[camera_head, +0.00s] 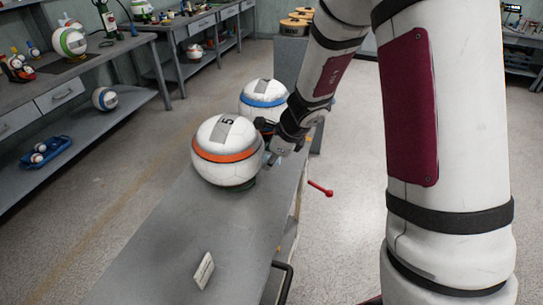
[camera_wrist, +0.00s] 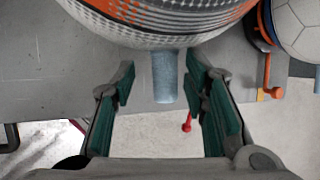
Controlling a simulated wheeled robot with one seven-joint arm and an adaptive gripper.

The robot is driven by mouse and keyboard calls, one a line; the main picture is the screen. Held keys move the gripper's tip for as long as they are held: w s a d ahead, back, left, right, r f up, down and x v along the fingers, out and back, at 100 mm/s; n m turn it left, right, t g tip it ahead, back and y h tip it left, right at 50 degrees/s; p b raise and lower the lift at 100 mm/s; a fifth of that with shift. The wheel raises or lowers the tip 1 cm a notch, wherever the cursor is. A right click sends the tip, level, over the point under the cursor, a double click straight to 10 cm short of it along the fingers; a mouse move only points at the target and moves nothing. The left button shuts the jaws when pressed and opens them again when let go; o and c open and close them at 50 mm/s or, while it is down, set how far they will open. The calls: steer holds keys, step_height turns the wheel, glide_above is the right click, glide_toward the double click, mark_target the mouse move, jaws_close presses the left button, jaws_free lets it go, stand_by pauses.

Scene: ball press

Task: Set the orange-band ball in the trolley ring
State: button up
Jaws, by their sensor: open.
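The white orange-band ball (camera_head: 226,155), with a grey strip marked 5, rests on a dark green support (camera_head: 247,184) on the grey bench top (camera_head: 185,225). The ball also fills the top of the wrist view (camera_wrist: 165,18). Most of the support is hidden under the ball. I cannot make out which part is the trolley ring.
A blue-band ball (camera_head: 262,97) stands close behind the orange-band ball, partly hidden by my arm. A red lever (camera_head: 320,188) juts out right of the bench. A small card (camera_head: 204,271) stands on the bench's clear near end. Shelved workbenches (camera_head: 90,60) line the left.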

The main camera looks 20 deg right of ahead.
steer(key=p+v, duration=0.5)
steer(key=v, duration=0.8)
steer(key=s+a+r+n+y, duration=0.1)
steer(key=s+a+r+n, duration=0.2)
steer(key=s+r+n, duration=0.35)
steer(key=s+a+r+n, duration=0.3)
steer(key=s+r+n, duration=0.2)
steer(key=r+n, duration=0.15)
steer(key=s+d+r+n+h, duration=0.1)
steer(key=s+d+r+n, duration=0.1)
steer(key=s+n, duration=0.3)
steer(key=s+d+r+n+h, duration=0.2)
steer(key=s+n, duration=0.4)
steer(key=s, duration=0.5)
steer(key=shift+n, duration=0.3)
steer(key=shift+a, duration=0.1)
